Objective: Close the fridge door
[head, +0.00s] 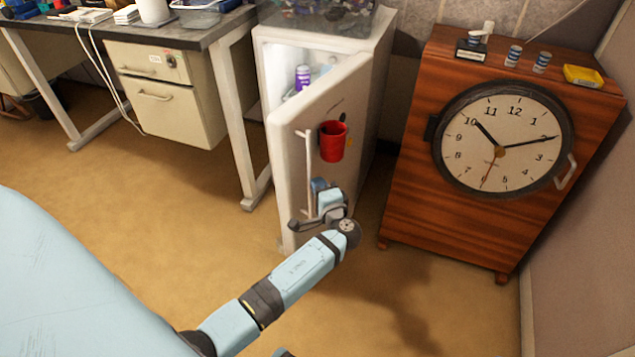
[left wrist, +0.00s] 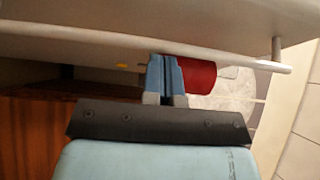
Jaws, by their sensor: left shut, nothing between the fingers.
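The small white fridge (head: 378,75) stands against the wall in the head view. Its door (head: 287,150) is partly open, with a gap on the left side showing the lit interior and a purple can (head: 303,77). The door's front carries a long pale handle (head: 308,170), also seen in the left wrist view (left wrist: 90,40), and a red cup (head: 333,141). My left gripper (head: 320,186) is at the door's front, close to the lower handle. Its blue fingers (left wrist: 165,75) are shut and empty, with tips near the handle bar; contact is unclear. My right gripper is not in view.
A wooden cabinet (head: 420,165) with a large clock (head: 503,138) stands right of the fridge. A desk (head: 190,38) with a drawer unit (head: 170,95) stands left. The tan floor (head: 150,185) in front is clear.

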